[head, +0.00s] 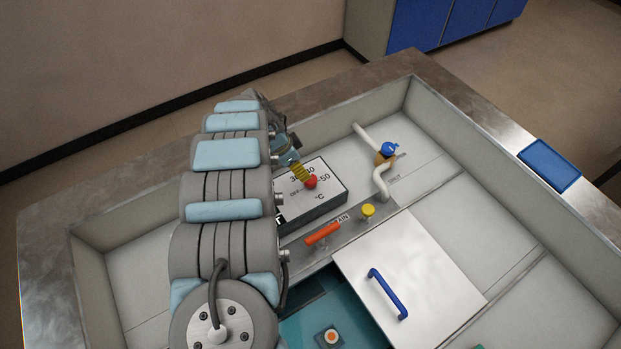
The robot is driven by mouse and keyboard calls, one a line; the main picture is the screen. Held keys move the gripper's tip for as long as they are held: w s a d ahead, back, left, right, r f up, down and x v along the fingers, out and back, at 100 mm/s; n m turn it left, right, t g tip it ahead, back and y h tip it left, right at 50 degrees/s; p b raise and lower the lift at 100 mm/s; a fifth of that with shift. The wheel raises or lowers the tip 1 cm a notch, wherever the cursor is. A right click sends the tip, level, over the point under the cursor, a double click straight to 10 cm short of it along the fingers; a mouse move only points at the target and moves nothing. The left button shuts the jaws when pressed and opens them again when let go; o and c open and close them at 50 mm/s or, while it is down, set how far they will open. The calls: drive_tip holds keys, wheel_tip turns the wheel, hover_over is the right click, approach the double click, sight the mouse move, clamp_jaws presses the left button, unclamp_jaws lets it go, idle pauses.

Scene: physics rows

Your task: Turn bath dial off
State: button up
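The bath dial (311,182) is a red knob on a white control panel (322,196) marked with temperature numbers, "OFF" and °C. My gripper (301,172) is at the dial, reaching in from the upper left. Its yellowish fingertip part is right beside or against the red knob. My arm covers the left part of the panel. I cannot tell whether the fingers are open or shut, or whether they touch the dial. The dial's pointer direction is hidden or too small to read.
An orange drain lever (322,234) and a yellow knob (368,210) are in front of the panel. A pipe with a blue-handled valve (388,149) stands to the right. A white lid (425,285) with a blue handle (388,294) partly covers the bath (300,330). A blue pad (549,165) lies on the right rim.

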sight(310, 182)
drive_tip(key=shift+x, duration=2.75)
drive_tip(key=shift+b+x, duration=1)
drive_tip(key=shift+x, duration=1.1)
drive_tip(key=shift+a+f, duration=0.1)
drive_tip(key=shift+f, duration=0.05)
drive_tip(key=shift+c, duration=0.2)
drive_tip(key=c, duration=1.1)
